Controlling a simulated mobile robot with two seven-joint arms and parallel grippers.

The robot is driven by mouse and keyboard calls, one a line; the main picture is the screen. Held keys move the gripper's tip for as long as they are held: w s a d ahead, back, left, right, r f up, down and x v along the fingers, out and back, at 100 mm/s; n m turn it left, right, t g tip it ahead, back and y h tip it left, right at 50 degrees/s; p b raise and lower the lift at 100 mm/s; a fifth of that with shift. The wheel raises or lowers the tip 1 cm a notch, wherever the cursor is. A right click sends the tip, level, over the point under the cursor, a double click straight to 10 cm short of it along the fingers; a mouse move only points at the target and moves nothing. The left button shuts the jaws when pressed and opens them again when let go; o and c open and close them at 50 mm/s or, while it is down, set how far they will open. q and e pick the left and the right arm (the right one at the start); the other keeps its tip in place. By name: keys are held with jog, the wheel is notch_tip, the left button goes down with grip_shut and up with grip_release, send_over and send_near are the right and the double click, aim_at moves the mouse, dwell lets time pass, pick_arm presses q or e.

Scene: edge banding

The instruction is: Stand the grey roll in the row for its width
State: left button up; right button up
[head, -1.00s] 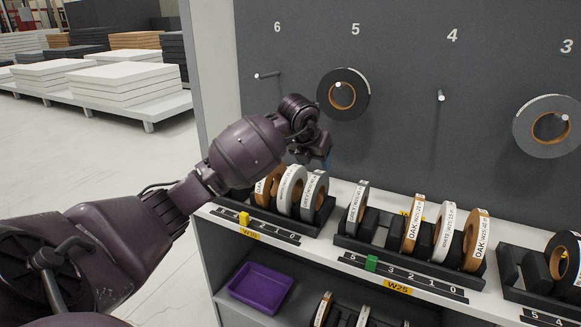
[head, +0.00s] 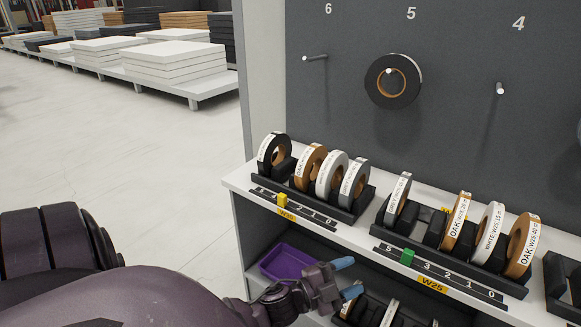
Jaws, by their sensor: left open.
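My left gripper (head: 347,277) is open and empty, its blue-tipped fingers apart in front of the lower shelf, just above and beside rolls there. Those rolls (head: 389,313) are partly cut off. On the upper shelf, the W16 row (head: 335,213) holds a black, an oak, a white and a greyish roll (head: 354,180), all upright. The W25 row (head: 460,268) holds a thin greyish roll (head: 398,195) at its left end, then an empty stretch, then oak, white and oak rolls. I cannot tell which roll is the task's grey one. My right gripper is out of view.
A purple bin (head: 283,262) stands on the lower shelf, left of my gripper. A dark roll (head: 412,90) hangs on peg 5; pegs 6 and 4 are bare. A yellow marker (head: 283,201) and a green marker (head: 407,257) sit on the row fronts. Floor at left is clear.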

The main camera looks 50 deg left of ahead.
pick_arm(q)
jog(key=s+a+f+n+g+y, duration=0.1)
jog(key=s+f+n+g+y, duration=0.5)
jog(key=s+f+n, duration=0.6)
jog(key=s+f, duration=0.2)
jog(key=s, duration=0.1)
jog(key=shift+s+f+n+g+y, duration=0.15)
jog(key=shift+s+n+g+y, duration=0.15)
jog(key=shift+s, duration=0.1)
jog(key=shift+a, duration=0.1)
